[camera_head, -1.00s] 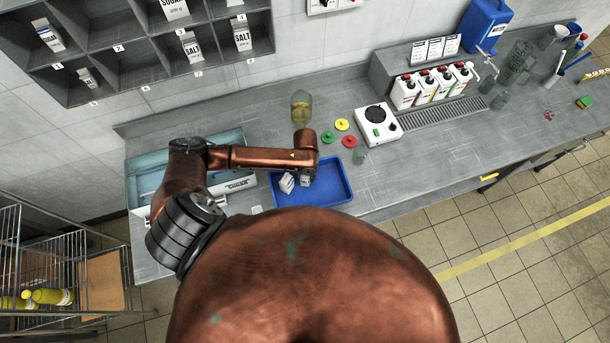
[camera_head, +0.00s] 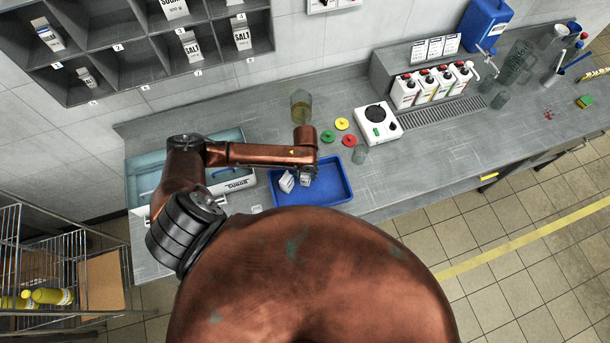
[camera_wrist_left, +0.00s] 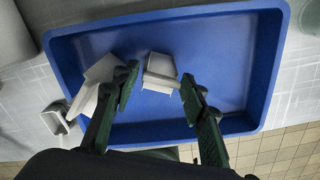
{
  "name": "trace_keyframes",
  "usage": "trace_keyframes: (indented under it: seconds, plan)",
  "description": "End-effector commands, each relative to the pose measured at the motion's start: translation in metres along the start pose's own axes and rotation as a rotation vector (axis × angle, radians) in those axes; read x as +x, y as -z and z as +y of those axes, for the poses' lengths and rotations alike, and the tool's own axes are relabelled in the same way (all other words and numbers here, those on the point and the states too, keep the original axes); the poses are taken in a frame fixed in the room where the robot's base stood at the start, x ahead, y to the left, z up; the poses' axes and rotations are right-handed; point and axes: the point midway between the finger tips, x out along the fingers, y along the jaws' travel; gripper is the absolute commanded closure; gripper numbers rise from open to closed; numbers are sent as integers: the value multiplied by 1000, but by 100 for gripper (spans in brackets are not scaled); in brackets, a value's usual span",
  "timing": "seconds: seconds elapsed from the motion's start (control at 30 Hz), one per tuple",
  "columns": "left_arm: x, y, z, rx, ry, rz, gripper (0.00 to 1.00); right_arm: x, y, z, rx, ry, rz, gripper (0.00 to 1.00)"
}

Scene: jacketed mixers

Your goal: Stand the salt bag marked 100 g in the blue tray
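The blue tray (camera_head: 335,190) lies on the bench in the head view and fills much of the left wrist view (camera_wrist_left: 230,60). Two small white bags are in it. One bag (camera_wrist_left: 160,72) is between the fingertips of my left gripper (camera_wrist_left: 158,84), with a narrow gap beside it; it also shows in the head view (camera_head: 306,179). The other bag (camera_wrist_left: 98,72) leans tilted to the left, beside the left finger, and shows in the head view (camera_head: 287,181). The left gripper is open. The bags' weight marks are not readable. My right gripper is out of view.
A grey-blue bin (camera_head: 140,180) stands left of the tray, partly behind my arm. A glass jar (camera_head: 301,106), coloured discs (camera_head: 343,124), a white scale (camera_head: 378,124) and a clear beaker (camera_head: 360,154) stand nearby. Shelf cubbies (camera_head: 130,65) hold more bags.

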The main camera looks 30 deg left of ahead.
Motion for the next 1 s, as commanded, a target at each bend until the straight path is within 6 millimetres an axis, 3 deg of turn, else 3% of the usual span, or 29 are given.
trace_keyframes:
  seconds: [0.3,0.5,1.0]
  plan:
    - [-67,-1,0,3,0,-3,60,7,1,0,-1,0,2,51]
    - [-95,0,-1,2,1,-1,60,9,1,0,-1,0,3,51]
    - [-104,1,-1,1,-1,2,60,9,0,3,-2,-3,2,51]
